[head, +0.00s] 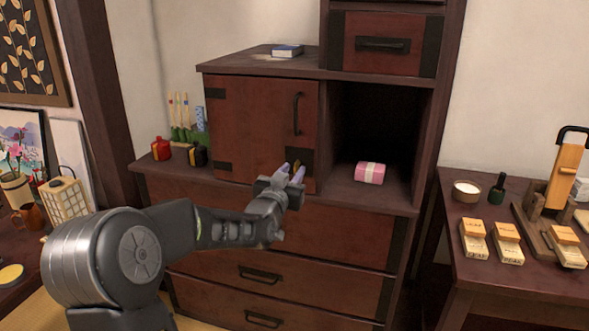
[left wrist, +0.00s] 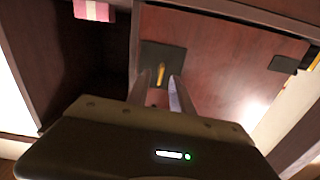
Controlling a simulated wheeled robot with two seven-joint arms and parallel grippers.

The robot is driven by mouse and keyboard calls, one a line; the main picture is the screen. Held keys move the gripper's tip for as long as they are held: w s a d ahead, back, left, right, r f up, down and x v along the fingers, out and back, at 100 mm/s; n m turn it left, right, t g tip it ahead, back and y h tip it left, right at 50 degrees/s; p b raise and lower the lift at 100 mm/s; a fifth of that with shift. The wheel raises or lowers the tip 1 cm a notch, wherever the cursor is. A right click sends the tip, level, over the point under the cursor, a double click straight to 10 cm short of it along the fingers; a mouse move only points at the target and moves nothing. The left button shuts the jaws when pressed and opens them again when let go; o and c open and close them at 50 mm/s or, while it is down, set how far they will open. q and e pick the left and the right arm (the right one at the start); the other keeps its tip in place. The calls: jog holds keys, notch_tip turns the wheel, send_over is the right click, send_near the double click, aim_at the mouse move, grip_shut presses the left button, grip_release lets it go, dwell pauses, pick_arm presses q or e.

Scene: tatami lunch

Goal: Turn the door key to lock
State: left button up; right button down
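The small cabinet door (head: 255,125) is closed, with a black vertical handle (head: 297,114). A brass key (head: 296,163) is at the black lock plate (head: 306,157) in the door's lower right. In the left wrist view the key (left wrist: 161,75) shows against the dark plate (left wrist: 172,58), between the fingertips or just beyond them. My left gripper (head: 291,172) is in front of the plate, its two pale fingers apart with a gap between them (left wrist: 166,84). I cannot tell whether either finger touches the key. My right gripper is not in view.
An open compartment right of the door holds a pink box (head: 370,173). Red and black small containers (head: 161,148) stand left of the door on the ledge. A blue-and-white box (head: 287,50) lies on top. A side table (head: 500,268) with wooden blocks is at right.

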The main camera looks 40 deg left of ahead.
aim_at(297, 166)
pick_arm(q)
jog(key=shift+x, duration=1.1)
grip_shut()
jog(key=shift+f+b, duration=0.2)
jog(key=shift+b, duration=0.3)
jog(key=shift+n+b, duration=0.4)
jog(key=shift+r, duration=0.2)
